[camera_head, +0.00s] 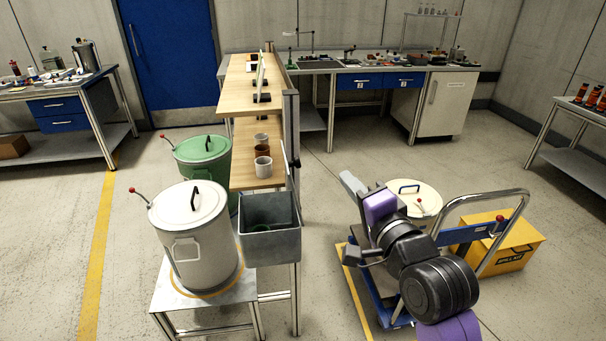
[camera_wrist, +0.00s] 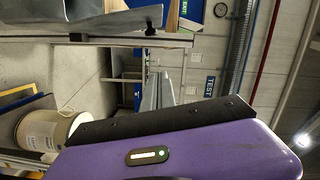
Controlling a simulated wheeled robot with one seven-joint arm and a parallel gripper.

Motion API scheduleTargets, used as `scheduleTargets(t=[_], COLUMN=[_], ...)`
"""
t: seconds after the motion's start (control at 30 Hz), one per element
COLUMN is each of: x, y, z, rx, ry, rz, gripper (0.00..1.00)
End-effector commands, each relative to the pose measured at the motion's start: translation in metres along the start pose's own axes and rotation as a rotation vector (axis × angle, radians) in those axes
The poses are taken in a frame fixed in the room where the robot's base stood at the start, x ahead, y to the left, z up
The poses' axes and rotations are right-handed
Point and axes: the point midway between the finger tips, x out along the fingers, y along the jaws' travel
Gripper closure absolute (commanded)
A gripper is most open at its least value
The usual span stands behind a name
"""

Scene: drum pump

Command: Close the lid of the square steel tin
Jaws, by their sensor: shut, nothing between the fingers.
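The square steel tin (camera_head: 270,247) is a dark grey open-topped box near the middle of the head view, at the near end of the wooden shelves. Its lid (camera_head: 291,168) appears to stand up on the tin's right side, partly edge-on. Something green shows inside the tin. My gripper (camera_head: 352,186) is to the right of the tin and lid, apart from them, with shut, empty fingers. In the wrist view, the grey fingers (camera_wrist: 158,92) point up beyond the purple hand. A grey metal surface at that view's upper left may be the tin, but I cannot tell.
A cream drum (camera_head: 190,235) stands left of the tin, with a green drum (camera_head: 203,160) behind. Mugs (camera_head: 263,167) stand on the wooden shelf (camera_head: 245,177). A blue trolley (camera_head: 480,232), another cream drum (camera_head: 427,200) and a yellow box (camera_head: 515,240) are around my arm.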

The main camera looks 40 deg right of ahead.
Motion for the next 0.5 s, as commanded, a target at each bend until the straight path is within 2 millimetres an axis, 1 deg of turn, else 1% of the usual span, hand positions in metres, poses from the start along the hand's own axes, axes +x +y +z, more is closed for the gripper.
scheduleTargets(t=[0.07,0.17,0.27,0.37,0.5], x=[0.000,0.002,0.011,0.025,0.052], y=[0.005,0.006,0.005,0.004,0.004], z=[0.002,0.003,0.003,0.003,0.003], rx=[0.048,0.078,0.082,0.081,0.080], ry=[-0.009,-0.011,-0.010,-0.010,-0.010], rz=[0.021,0.026,0.024,0.023,0.023], gripper=[1.00,1.00,1.00,1.00,1.00])
